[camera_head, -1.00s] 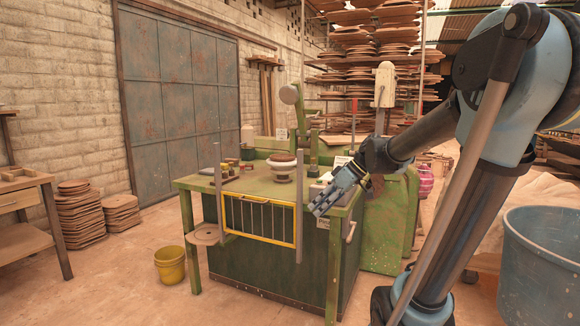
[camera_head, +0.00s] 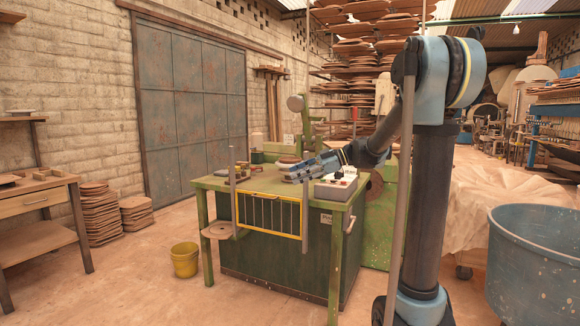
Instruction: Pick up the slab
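What looks like the slab (camera_head: 287,160) is a small brown round piece on the green worktable (camera_head: 262,181). In the earlier view it lies on a white pedestal stand, which my gripper now mostly hides. My gripper (camera_head: 285,174) reaches in from the right over the table, with its fingers pointing left just in front of the slab. Touching or apart cannot be told. The fingers are small and seen from the side, so their opening is unclear. No object shows clearly between them.
A grey control box (camera_head: 336,187) stands on the table right of the gripper. Small items (camera_head: 243,170) stand to its left. A yellow barred frame (camera_head: 269,215) with upright posts is at the table's front. A yellow bucket (camera_head: 185,260) and blue tub (camera_head: 547,262) stand on the floor.

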